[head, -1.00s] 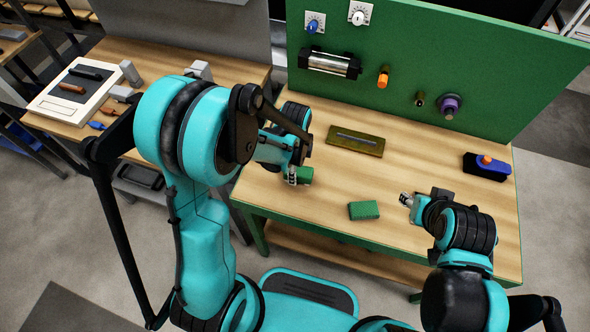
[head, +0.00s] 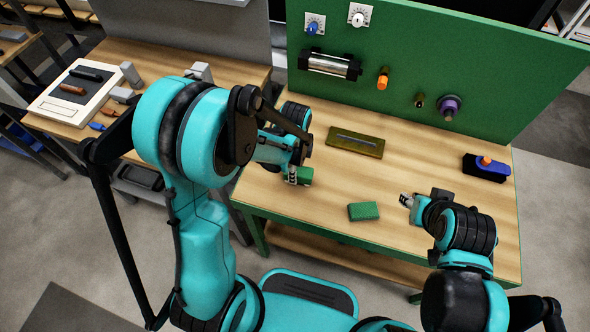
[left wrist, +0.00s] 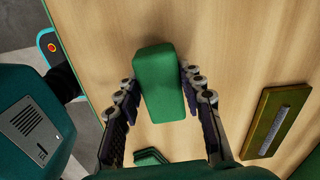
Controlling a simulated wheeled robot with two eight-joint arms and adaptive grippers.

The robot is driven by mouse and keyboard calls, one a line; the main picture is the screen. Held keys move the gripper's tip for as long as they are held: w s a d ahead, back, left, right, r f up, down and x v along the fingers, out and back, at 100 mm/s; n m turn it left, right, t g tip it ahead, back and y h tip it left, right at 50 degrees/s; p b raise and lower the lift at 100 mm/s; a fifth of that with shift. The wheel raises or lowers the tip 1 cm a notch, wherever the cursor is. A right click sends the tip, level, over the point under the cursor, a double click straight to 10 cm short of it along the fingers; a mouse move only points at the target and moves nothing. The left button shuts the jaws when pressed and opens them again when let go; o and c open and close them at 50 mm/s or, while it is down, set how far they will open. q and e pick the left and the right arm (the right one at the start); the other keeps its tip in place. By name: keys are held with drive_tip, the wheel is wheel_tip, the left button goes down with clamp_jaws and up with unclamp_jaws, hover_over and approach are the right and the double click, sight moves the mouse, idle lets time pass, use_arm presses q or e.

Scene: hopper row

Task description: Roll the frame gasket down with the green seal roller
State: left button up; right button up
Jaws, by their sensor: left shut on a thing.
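A green block (head: 305,176) is at the near left of the workbench. My left gripper (left wrist: 159,84) is shut on this block, which shows between its fingers in the left wrist view (left wrist: 160,98). A second, textured green block (head: 363,211) lies apart on the bench near the front edge; it shows partly in the left wrist view (left wrist: 150,157). I cannot tell a roller shape on either. An olive plate with a grey strip (head: 355,141) lies farther back. I cannot make out a frame gasket for sure. My right gripper (head: 405,200) hovers over the bench's right half, too small to judge.
A green panel (head: 430,60) with knobs and fittings stands along the back of the bench. A blue block with an orange knob (head: 485,167) is at the right. A side bench at left holds a cream board (head: 48,107) and tools.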

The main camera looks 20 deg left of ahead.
use_arm(q)
drive_tip(key=shift+r+p, duration=2)
drive_tip(key=shift+r, duration=0.9)
use_arm(e)
wheel_tip(320, 180, up, 4)
drive_tip(key=shift+r, duration=0.1)
use_arm(q)
drive_tip(key=shift+a, duration=0.1)
